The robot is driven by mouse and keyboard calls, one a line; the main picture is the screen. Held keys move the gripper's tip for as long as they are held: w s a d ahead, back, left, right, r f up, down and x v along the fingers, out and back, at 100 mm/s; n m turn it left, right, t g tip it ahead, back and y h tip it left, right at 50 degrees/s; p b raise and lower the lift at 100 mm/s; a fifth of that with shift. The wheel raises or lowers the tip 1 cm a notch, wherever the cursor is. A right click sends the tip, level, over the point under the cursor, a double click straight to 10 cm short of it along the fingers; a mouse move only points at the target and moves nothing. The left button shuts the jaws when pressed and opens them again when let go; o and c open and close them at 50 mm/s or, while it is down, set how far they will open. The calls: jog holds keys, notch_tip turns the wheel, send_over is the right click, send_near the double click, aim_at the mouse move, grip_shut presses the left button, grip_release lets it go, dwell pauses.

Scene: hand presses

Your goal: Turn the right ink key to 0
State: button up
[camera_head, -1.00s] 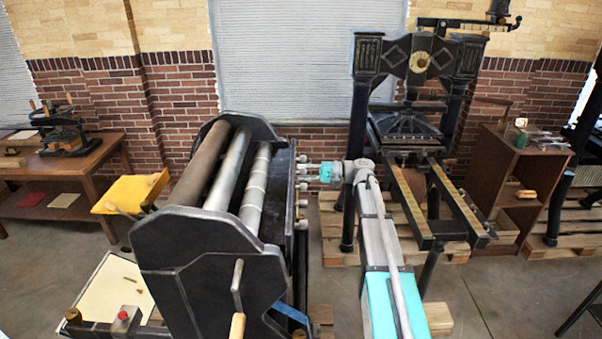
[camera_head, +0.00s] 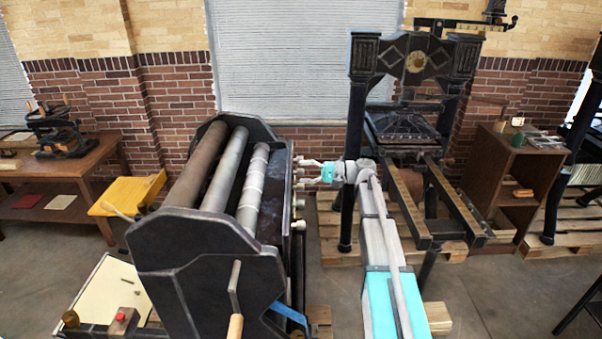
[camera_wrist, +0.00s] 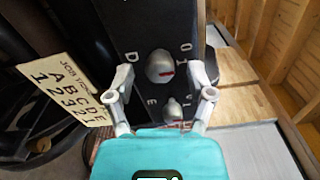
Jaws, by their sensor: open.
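The ink keys are round metal knobs in a row on the right side of the black roller press (camera_head: 215,255); one near key (camera_head: 300,225) shows in the head view. My gripper (camera_head: 300,171) is open at the far part of the row. In the wrist view its fingers (camera_wrist: 162,72) stand either side of the D knob, with gaps visible.
A card (camera_wrist: 68,92) with letters A to E above digits stands left of the panel. A tall hand press (camera_head: 415,60) on pallets is right of my arm. A wooden cabinet (camera_head: 510,185) stands further right. Grey floor is open at the front right.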

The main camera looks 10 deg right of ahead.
jog(key=s+d, duration=0.2)
jog(key=d, duration=0.8)
jog(key=shift+d, duration=0.2)
jog(key=shift+a+f, duration=0.1)
jog(key=s+a+f+n+g+h+b, duration=0.1)
jog(key=s+a+f+h+b, duration=0.35)
jog(key=f, duration=0.45)
jog(key=s+a+f+g+h+b, duration=0.1)
jog(key=s+a+f+g+h, duration=0.15)
jog(key=s+a+f, duration=0.45)
jog(key=s+f+n+h+b, duration=0.3)
jog(key=s+f+h+b, duration=0.4)
jog(key=s+f+h, duration=0.3)
jog(key=s+f, duration=0.3)
jog(key=f, duration=0.2)
jog(key=shift+s+a+h, duration=0.3)
jog(key=shift+s+a, duration=0.05)
